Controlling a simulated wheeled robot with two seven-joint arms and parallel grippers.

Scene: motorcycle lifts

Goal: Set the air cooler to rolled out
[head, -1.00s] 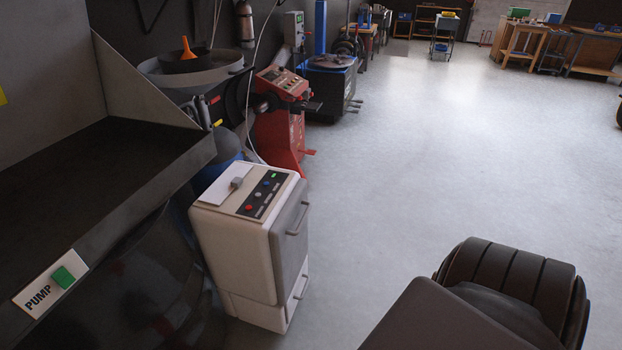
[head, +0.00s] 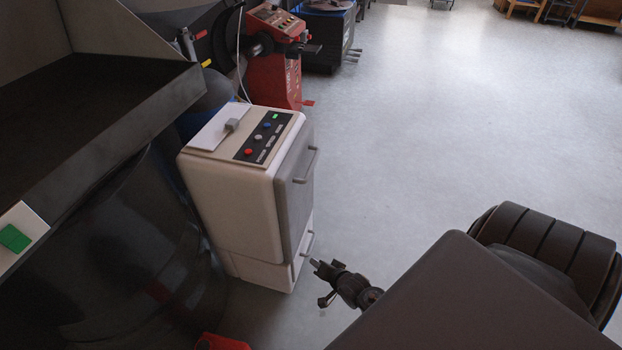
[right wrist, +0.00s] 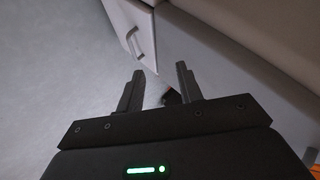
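The air cooler (head: 235,205) is a cream box standing on the floor left of centre in the head view. Its top has a dark control panel (head: 263,137) with colored buttons and a white plate with a grey knob (head: 232,126). Its grey front has an upper handle (head: 307,165) and a lower handle (head: 308,243). My right gripper (head: 318,280) is low, close to the lower handle. In the right wrist view its two fingers (right wrist: 157,88) are spread with nothing between them, and a handle (right wrist: 134,42) lies beyond them. My left gripper is out of view.
A dark cabinet with a green PUMP button (head: 14,237) stands close on the left. A red machine (head: 275,65) is behind the cooler. Something red (head: 220,342) lies low at the bottom edge. The floor to the right is clear.

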